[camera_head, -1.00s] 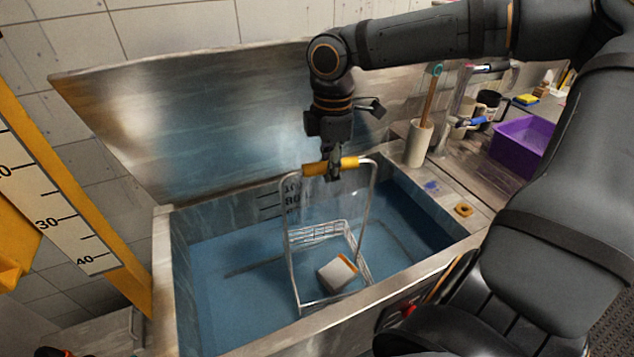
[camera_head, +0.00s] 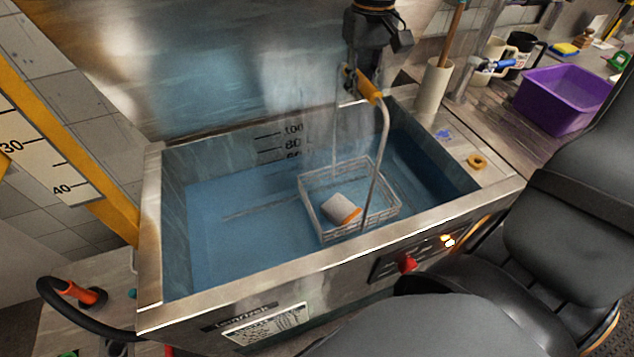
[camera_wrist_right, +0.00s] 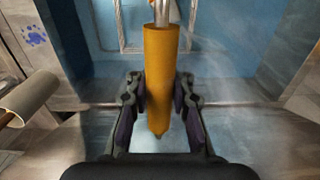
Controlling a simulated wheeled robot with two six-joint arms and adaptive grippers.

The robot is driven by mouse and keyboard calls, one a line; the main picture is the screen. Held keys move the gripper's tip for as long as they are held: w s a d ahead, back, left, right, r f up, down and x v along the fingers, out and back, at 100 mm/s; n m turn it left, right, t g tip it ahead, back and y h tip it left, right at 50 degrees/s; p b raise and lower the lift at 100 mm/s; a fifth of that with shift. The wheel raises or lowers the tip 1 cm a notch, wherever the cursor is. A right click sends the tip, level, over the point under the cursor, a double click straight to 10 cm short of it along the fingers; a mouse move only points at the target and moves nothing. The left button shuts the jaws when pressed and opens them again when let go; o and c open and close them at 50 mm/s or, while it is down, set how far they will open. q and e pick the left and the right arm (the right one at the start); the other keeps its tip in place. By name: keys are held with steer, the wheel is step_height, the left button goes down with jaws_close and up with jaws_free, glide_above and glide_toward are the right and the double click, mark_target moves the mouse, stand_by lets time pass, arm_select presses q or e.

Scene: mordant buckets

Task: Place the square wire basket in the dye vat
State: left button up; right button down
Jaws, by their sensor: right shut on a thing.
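The square wire basket (camera_head: 313,208) hangs inside the dye vat (camera_head: 210,293), over or in the blue liquid; whether it touches the bottom I cannot tell. A white cylinder with an orange end (camera_head: 338,208) lies in the basket. The basket's tall handle has a yellow grip (camera_head: 369,88). My right gripper (camera_head: 363,82) is shut on this grip above the vat. In the right wrist view the yellow grip (camera_wrist_right: 160,75) lies between the two fingers (camera_wrist_right: 160,108). My left gripper is out of view.
The raised steel lid (camera_head: 240,70) stands behind the vat. A purple bin (camera_head: 562,98), mugs (camera_head: 498,58) and a white holder (camera_head: 433,88) stand on the right counter. A yellow ruler (camera_head: 75,150) stands at the left.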

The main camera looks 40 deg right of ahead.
step_height(320, 180, down, 10)
steer(key=b, duration=0.1)
steer(key=shift+b, duration=0.35)
steer(key=shift+a, duration=0.1)
